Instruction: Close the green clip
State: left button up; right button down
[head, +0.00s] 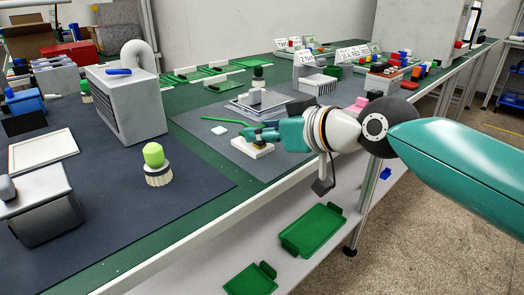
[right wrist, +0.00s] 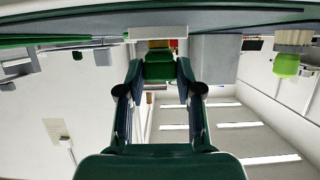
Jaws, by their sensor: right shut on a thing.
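My right gripper (head: 256,134) reaches in from the right, low over the grey mat, at a small white block (head: 252,148) with a brownish top. In the right wrist view my right gripper (right wrist: 158,75) has its two fingers on either side of a dark green piece, which I take for the green clip (right wrist: 158,67). The white block (right wrist: 158,32) shows just beyond it. In the head view the fingers mostly hide the clip. A thin green strip (head: 222,120) sticks out left of the fingertips; I cannot tell whether it belongs to the clip. My left gripper is not in view.
A bright green knob on a ribbed base (head: 154,164) stands on the dark mat to the left. A grey vented box (head: 127,104) stands further left. The table's front edge is close.

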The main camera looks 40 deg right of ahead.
jog(key=shift+s+f, duration=0.1)
jog(key=shift+f, duration=0.3)
jog(key=shift+r, duration=0.25)
jog(key=c, duration=0.8)
grip_release()
jog(key=shift+o, duration=0.2)
jog(key=shift+r, duration=0.1)
jog(key=v, duration=1.2)
jog(key=shift+f, duration=0.25)
